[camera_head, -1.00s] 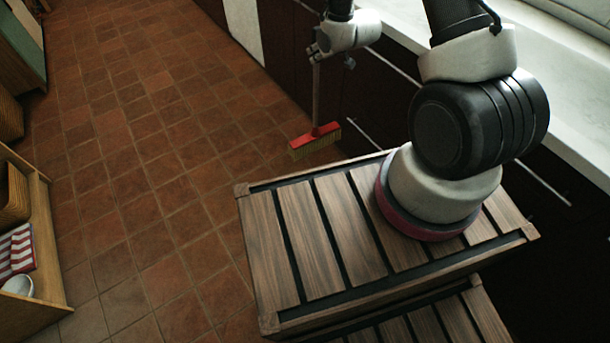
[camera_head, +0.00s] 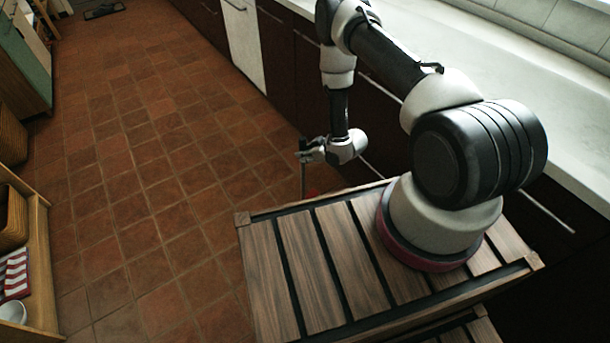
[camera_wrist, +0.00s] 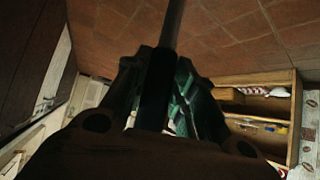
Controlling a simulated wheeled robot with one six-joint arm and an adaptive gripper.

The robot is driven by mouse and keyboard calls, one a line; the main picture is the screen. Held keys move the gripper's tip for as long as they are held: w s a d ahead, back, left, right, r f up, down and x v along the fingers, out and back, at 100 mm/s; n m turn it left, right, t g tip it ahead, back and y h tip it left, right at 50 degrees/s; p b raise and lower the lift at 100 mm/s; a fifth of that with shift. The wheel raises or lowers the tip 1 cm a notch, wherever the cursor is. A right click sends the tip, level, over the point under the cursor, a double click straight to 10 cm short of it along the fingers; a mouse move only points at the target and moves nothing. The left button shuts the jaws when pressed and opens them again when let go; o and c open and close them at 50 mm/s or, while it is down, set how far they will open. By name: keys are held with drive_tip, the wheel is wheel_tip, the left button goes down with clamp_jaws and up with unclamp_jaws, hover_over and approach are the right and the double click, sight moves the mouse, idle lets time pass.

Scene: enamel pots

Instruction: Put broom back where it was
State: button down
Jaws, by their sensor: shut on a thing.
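The broom has a thin grey handle (camera_head: 303,181) and a red head (camera_head: 312,193). The head is mostly hidden behind the edge of the slatted wooden top that my arm stands on. My gripper (camera_head: 304,153) is shut on the handle, and the broom hangs roughly upright beside that top. In the wrist view the dark handle (camera_wrist: 173,25) runs up from between the fingers of my gripper (camera_wrist: 160,85). The bristles are out of sight, so I cannot tell whether they touch the floor.
Dark cabinets (camera_head: 285,60) with a pale counter (camera_head: 455,55) line the right side. A wooden shelf (camera_head: 38,260) with a striped cloth (camera_head: 15,274) and a white bowl (camera_head: 12,311) stands at the left. The tiled floor (camera_head: 150,170) between is clear. A dark mat-like object (camera_head: 104,10) lies far off.

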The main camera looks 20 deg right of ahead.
drive_tip(key=shift+f, duration=2.6)
drive_tip(key=c, duration=1.2)
unclamp_jaws()
drive_tip(key=shift+o, duration=0.2)
